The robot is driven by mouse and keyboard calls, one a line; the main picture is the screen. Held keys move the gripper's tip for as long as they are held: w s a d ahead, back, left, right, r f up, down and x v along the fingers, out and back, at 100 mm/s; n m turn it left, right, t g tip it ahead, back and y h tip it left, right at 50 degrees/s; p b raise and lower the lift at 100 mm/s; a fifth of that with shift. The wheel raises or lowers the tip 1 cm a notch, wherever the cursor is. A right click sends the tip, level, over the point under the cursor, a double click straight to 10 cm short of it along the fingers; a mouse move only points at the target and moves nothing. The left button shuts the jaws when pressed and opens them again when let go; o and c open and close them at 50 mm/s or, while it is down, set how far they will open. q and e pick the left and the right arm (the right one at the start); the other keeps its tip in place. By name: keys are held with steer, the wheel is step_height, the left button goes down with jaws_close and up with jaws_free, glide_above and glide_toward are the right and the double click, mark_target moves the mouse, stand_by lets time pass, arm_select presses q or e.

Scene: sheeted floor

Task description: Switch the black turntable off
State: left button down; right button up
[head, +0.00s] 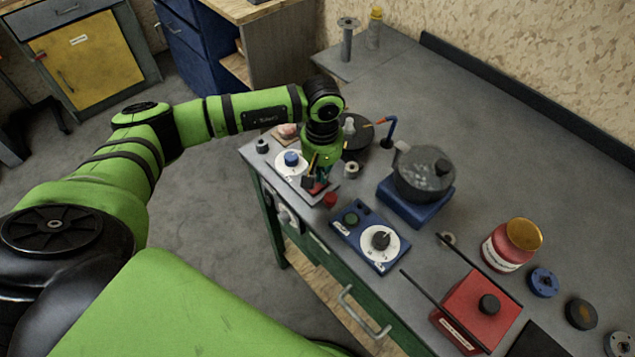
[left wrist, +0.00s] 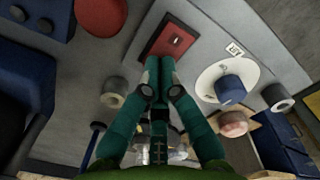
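A black round disc (head: 358,143), which looks like the turntable, lies on the grey bench behind my left gripper (head: 317,180), partly hidden by it. A blue post with an orange-tipped arm (head: 388,128) stands beside it. My left gripper points down over a grey control panel. In the left wrist view its teal fingers (left wrist: 160,78) are together with nothing visible between them. Their tips are at the near edge of a red switch plate (left wrist: 170,40); I cannot tell if they touch. A white dial with a blue knob (left wrist: 230,88) is beside it. My right gripper is not in view.
A dark pot (head: 424,172) stands on a blue base. A red can (head: 512,245) and a red box (head: 476,310) are farther right.

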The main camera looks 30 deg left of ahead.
arm_select(q)
steer(key=shift+f, duration=0.25)
steer(key=shift+r, duration=0.15)
steer(key=shift+r+p, duration=1.55)
steer(key=shift+r, duration=1.9)
